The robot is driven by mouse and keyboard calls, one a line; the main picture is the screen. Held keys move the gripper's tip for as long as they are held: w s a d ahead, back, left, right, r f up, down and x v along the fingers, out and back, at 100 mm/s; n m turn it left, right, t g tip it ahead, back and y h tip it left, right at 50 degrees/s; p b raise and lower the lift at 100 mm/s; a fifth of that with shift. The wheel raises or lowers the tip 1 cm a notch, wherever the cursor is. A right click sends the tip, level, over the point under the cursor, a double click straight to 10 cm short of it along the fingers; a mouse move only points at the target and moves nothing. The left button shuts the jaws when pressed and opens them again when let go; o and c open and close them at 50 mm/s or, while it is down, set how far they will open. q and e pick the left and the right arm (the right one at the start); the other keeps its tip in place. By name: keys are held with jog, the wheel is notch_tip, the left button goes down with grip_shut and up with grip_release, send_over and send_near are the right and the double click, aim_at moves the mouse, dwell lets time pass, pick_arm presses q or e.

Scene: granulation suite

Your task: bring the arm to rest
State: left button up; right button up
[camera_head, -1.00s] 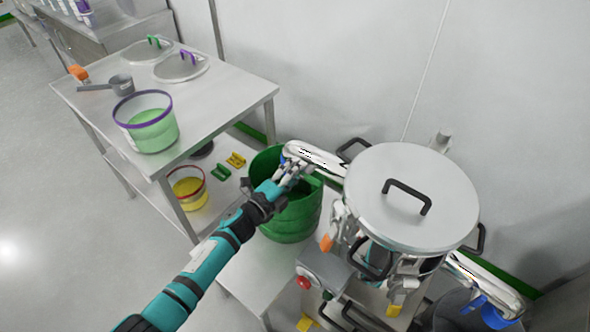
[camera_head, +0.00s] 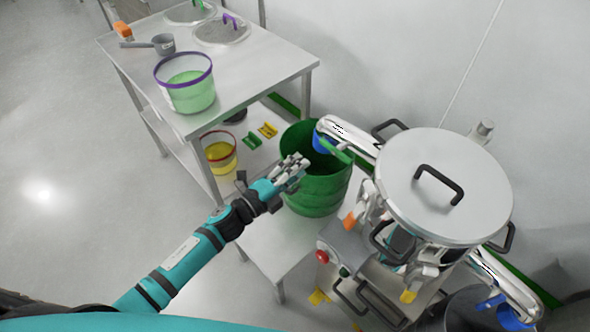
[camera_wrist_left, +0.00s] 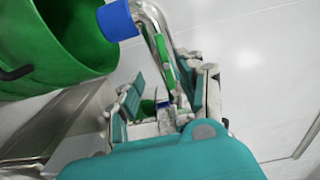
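My left arm comes in from the lower left in the head view. Its gripper (camera_head: 292,170) hangs over the near left rim of the green bucket (camera_head: 322,194), apart from the metal spout (camera_head: 352,137). In the left wrist view the gripper's fingers (camera_wrist_left: 160,108) stand apart with nothing seen held between them. The spout has a blue mouth (camera_wrist_left: 117,20) and a green strip beside it, and opens over the bucket, which also shows in the wrist view (camera_wrist_left: 45,50).
A steel table (camera_head: 255,65) at the upper left bears a purple-rimmed bucket (camera_head: 190,95), a scoop (camera_head: 162,44) and lids. A yellow-filled bucket (camera_head: 220,155) stands on its lower shelf. A lidded steel vessel (camera_head: 440,200) stands right. The floor at left is clear.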

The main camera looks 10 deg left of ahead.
pick_arm(q)
jog(key=shift+s+a, duration=0.2)
jog(key=shift+s, duration=0.1)
jog(key=s+a+f+n+g+y, duration=0.1)
jog(key=s+a+f+n+y, duration=0.2)
jog(key=f, duration=0.6)
jog(key=a+f+n+g+y, duration=0.1)
jog(key=a+f+n+y, duration=0.1)
jog(key=a+f+n, duration=0.45)
jog(key=s+a+f+n+g+y, duration=0.1)
jog(key=s+f+n+g+y, duration=0.1)
jog(key=s+f, duration=0.5)
jog(key=s+a+f+n+g+y, duration=0.1)
jog(key=s+a+f+n+y, duration=0.2)
jog(key=f, duration=0.6)
jog(key=s+f+n+g, duration=0.2)
jog(key=s+f+g, duration=0.1)
jog(key=s, duration=0.7)
jog(key=s+f+n+g, duration=0.2)
jog(key=s+f, duration=0.4)
jog(key=s, duration=0.5)
jog(key=s+f+n+g, duration=0.3)
jog(key=s+f+n, duration=0.1)
jog(key=s, duration=0.7)
jog(key=shift+a+f+g+y, duration=0.3)
jog(key=shift+a+f, duration=0.05)
jog(key=shift+f, duration=0.3)
